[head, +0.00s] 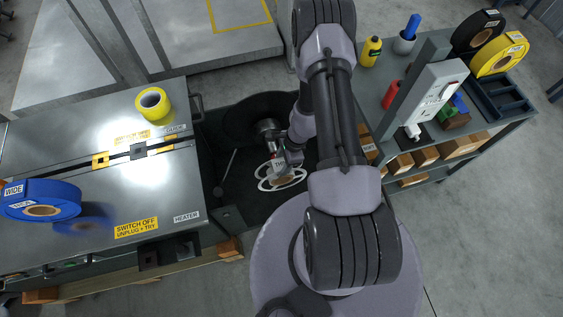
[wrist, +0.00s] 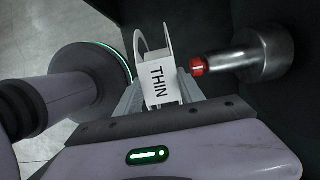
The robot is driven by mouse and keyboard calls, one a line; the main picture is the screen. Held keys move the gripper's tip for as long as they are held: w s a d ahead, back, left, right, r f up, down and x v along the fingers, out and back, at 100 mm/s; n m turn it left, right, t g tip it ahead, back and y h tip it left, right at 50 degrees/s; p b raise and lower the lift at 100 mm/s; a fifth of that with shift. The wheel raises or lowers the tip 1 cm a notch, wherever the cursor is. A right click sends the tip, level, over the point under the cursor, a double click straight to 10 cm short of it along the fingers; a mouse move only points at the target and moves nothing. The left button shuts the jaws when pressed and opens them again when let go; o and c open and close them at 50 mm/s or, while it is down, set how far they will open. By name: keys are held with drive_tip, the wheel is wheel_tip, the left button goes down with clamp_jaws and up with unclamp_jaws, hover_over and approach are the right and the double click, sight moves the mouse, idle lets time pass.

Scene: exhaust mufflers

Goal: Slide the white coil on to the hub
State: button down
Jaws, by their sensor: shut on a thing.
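The white coil (head: 264,184), a ring with open spokes, hangs in the dark recess beside the bench. In the wrist view the white coil (wrist: 157,80) shows edge-on with a THIN label. My gripper (head: 291,160) is shut on it; in the wrist view its grey fingers (wrist: 158,98) stand on either side. The hub (wrist: 262,55) is a metal cylinder with a thinner shaft and a red tip, right of the coil in the wrist view and apart from it. In the head view the hub (head: 266,126) lies just above the coil, in front of a dark round disc.
The left bench (head: 90,215) carries a blue WIDE coil (head: 52,190) and a yellow coil (head: 153,103). A shelf at right holds black and yellow coils (head: 500,54), a yellow bottle (head: 370,51) and a grey post. Dark walls enclose the recess around the hub.

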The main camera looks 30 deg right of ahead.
drive_tip(key=shift+s+a+r+p, duration=0.1)
drive_tip(key=shift+s+r, duration=0.2)
drive_tip(key=shift+r, duration=0.55)
drive_tip(key=shift+s+a+r+p, duration=0.1)
drive_tip(key=shift+s+r, duration=0.15)
drive_tip(key=shift+r, duration=0.65)
drive_tip(key=shift+s+a+r+p, duration=0.1)
drive_tip(key=shift+s+r, duration=0.2)
drive_tip(key=shift+r, duration=0.55)
